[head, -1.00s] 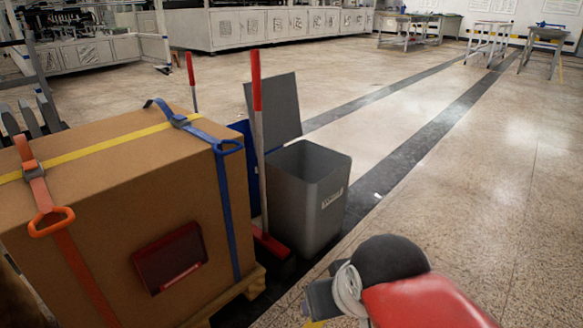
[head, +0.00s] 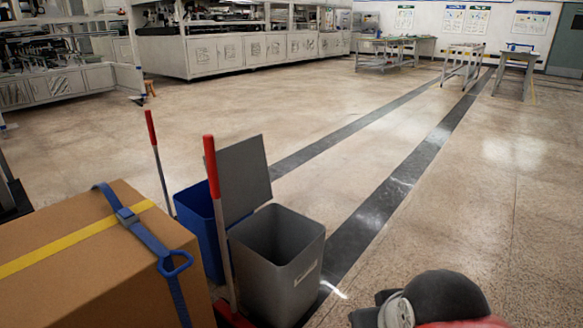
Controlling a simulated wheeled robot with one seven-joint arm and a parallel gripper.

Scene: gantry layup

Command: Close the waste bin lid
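The grey waste bin (head: 262,284) stands on the floor at the lower middle of the head view, with its open top facing up and a label on its front right side. Its lid (head: 244,178) is a flat grey panel standing upright at the bin's back edge, so the bin is open. My arm shows at the bottom right, right of the bin and apart from it in the picture. My gripper's fingers cannot be made out.
A strapped cardboard box (head: 90,275) stands left of the bin. A blue bin (head: 197,222) is behind it. A red-handled broom (head: 211,168) leans close to the grey bin's left side, and another red handle (head: 151,127) rises further back. Floor to the right is open.

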